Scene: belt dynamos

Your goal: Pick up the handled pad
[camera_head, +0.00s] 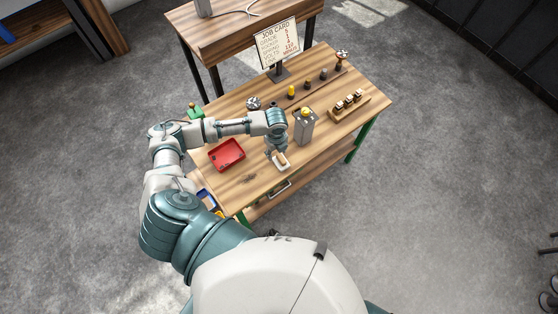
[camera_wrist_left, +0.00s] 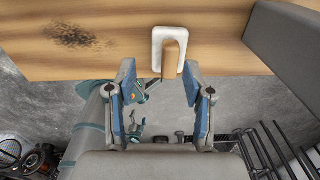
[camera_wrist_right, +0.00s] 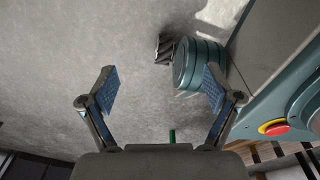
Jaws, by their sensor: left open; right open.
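My left gripper (camera_head: 275,152) hangs just over or beside the pad. My right gripper (camera_wrist_right: 160,78) is open and empty over the floor, away from the table.
A red tray (camera_head: 227,155) lies left of the pad. A grey box-like can with a yellow top (camera_head: 304,128) stands close to its right. A wooden rack (camera_head: 349,106), small knobs and a job card stand (camera_head: 277,45) are farther back. A dark smudge (camera_wrist_left: 75,37) marks the tabletop.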

